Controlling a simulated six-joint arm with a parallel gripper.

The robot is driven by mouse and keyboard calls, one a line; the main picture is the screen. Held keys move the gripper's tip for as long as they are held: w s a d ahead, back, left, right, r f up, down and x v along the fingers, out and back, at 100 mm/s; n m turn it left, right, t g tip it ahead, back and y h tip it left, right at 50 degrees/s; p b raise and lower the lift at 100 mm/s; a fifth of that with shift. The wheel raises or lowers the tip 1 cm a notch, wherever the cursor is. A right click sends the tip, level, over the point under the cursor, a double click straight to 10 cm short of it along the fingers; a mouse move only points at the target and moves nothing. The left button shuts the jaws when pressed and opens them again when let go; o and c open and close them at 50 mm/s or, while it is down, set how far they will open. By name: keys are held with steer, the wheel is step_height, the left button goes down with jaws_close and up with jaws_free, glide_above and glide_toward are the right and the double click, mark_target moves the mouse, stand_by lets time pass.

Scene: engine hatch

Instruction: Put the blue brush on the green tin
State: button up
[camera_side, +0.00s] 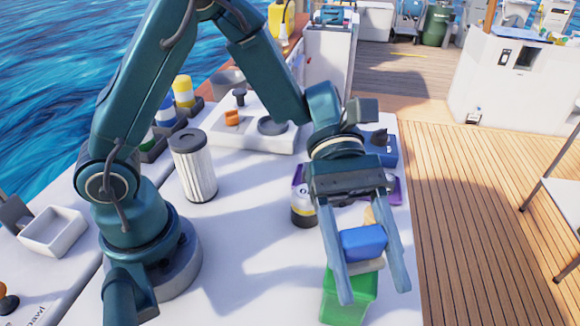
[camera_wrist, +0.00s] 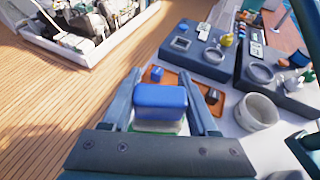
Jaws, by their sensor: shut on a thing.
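The blue brush (camera_side: 362,242) is between the two fingers of my gripper (camera_side: 373,292), which is shut on it. The brush also shows between the fingers in the wrist view (camera_wrist: 160,97). Its pale underside faces down. The green tin (camera_side: 345,300) stands on the white worktop right below the brush in the side view. The brush and fingers hide part of the tin's top. I cannot tell whether the brush touches the tin. The fingertips reach down beside the tin in the side view.
A ribbed white cylinder (camera_side: 194,165) stands farther left. A blue block-like item (camera_side: 382,148) is behind my gripper. The worktop's right edge is close, with wooden deck (camera_side: 480,230) beyond.

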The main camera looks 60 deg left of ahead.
steer(key=shift+f, duration=0.95)
steer(key=shift+f, duration=0.1)
steer(key=o, duration=1.4)
